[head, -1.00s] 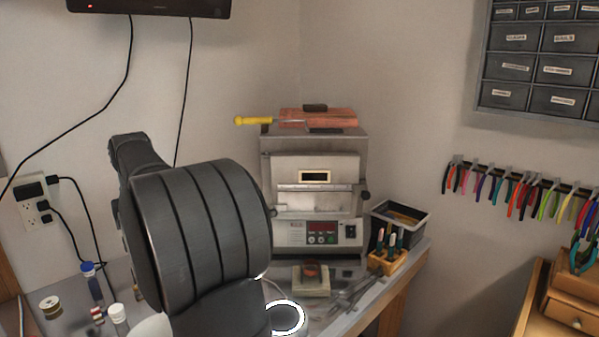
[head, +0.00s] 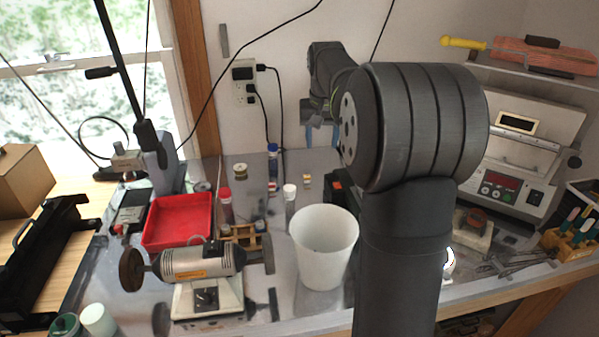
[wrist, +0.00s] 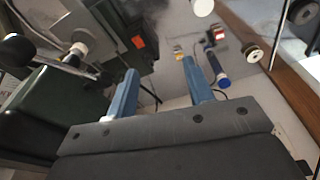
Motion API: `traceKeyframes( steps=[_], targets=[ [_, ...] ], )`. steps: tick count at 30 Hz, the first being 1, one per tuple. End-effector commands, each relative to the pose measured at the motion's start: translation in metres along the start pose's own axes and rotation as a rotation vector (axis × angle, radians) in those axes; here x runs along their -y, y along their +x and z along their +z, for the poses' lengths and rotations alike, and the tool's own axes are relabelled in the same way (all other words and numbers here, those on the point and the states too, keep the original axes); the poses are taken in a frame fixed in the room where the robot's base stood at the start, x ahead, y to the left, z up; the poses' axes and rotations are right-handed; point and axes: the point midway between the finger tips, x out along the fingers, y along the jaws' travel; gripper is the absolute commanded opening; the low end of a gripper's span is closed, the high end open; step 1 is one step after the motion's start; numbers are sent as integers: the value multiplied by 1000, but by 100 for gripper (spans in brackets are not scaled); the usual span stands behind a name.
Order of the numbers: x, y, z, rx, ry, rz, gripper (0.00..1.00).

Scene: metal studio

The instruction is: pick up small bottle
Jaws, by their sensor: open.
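Several small bottles stand on the grey bench; I cannot tell which one the task means. In the head view one has a blue cap (head: 272,150), one a red cap (head: 226,205) and one a white cap (head: 290,200). My gripper (head: 322,142) is partly hidden behind my arm, near the wall, right of the blue-capped bottle. In the wrist view my gripper (wrist: 159,72) shows two blue fingers apart, with nothing between them. The blue-capped bottle (wrist: 216,68) is just right of the right finger, and a white cap (wrist: 203,7) is at the top edge.
A white bin (head: 323,245) stands at the front, near my arm. A red tray (head: 178,221) and a bench motor (head: 198,262) are left of it. A yellowish spool (head: 240,171) sits near the wall outlet. A kiln (head: 515,160) stands at the right.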

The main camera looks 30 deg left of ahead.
Motion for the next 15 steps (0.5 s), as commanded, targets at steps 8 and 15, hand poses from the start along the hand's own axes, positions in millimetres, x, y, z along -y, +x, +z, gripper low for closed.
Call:
traceKeyframes(
  steps=[8,15],
  targets=[
    [115,51,-16,-173,-92,-24,48],
    [143,74,-20,-220,-110,-39,48]
  ],
)
